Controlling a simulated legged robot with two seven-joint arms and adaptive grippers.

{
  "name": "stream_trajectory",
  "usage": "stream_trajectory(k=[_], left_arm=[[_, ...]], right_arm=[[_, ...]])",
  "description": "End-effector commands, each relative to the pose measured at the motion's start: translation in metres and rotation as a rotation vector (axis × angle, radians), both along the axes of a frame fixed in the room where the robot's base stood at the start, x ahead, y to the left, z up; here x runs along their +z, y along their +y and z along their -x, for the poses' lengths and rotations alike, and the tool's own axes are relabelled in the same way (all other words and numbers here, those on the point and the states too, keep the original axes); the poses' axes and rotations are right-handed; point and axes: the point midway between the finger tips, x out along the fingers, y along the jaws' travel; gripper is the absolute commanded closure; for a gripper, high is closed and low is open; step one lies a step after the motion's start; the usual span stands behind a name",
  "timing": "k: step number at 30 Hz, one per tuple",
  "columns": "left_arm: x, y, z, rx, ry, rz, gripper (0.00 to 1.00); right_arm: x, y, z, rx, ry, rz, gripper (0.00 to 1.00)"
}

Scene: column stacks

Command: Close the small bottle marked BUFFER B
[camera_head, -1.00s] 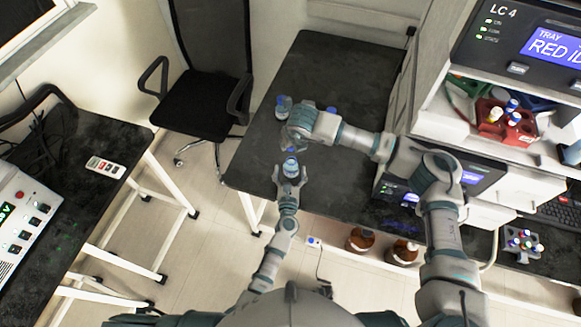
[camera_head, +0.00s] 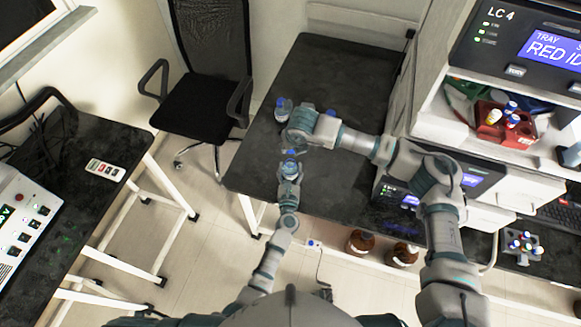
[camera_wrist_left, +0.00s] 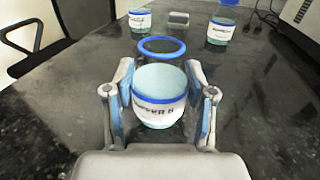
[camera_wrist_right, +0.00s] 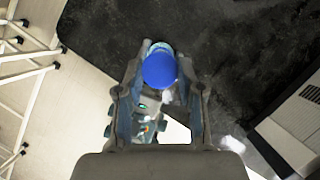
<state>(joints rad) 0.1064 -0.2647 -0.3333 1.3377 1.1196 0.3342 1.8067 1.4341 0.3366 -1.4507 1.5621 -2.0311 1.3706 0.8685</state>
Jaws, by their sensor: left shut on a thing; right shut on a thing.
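Another blue-capped bottle (camera_head: 283,108) stands on the dark table (camera_head: 340,75), and another blue cap (camera_head: 331,112) shows behind my right wrist. The instrument stack (camera_head: 480,180) bounds the right side. A chair (camera_head: 205,103) stands left. The table's far part is clear.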

Motion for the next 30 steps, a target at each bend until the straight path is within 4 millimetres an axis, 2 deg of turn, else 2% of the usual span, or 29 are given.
stream_trajectory(k=[11, 30], left_arm=[[-0.001, 0.000, 0.000, -0.001, 0.001, 0.000, 1.00], [-0.001, 0.000, 0.000, -0.001, 0.002, 0.000, 1.00]], right_arm=[[-0.046, 0.000, 0.000, -0.001, -0.007, -0.003, 0.75], [-0.052, 0.000, 0.001, 0.000, -0.007, -0.004, 0.75]])
